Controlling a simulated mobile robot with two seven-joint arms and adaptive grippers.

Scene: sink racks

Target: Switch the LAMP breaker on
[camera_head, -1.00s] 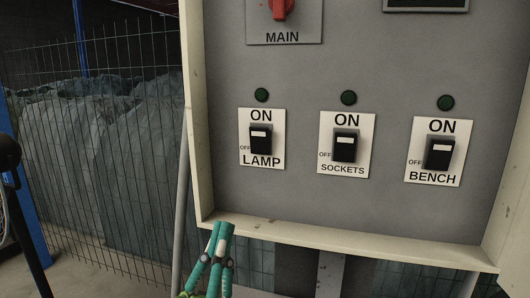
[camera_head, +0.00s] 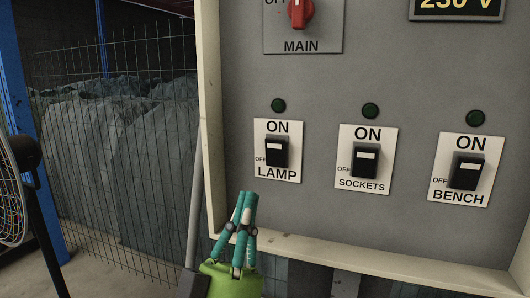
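The LAMP breaker (camera_head: 276,152) is a black toggle with a white stripe, on a white plate marked ON above and OFF at the left. The dark green indicator (camera_head: 278,106) above it looks unlit. Its toggle looks the same as the SOCKETS and BENCH ones. My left gripper (camera_head: 246,196), with teal fingers on a green body, is below and a little left of the LAMP plate, in front of the panel's lower left. Its fingertips are together with nothing seen between them. The gripper is apart from the toggle in the picture. My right gripper is not in view.
The SOCKETS breaker (camera_head: 365,160) and BENCH breaker (camera_head: 466,172) sit to the right. A red MAIN knob (camera_head: 300,13) and a 230 V display (camera_head: 458,8) are above. The cabinet's cream frame (camera_head: 213,130) stands out at left and below. A wire fence (camera_head: 120,150) and a fan (camera_head: 14,190) are left.

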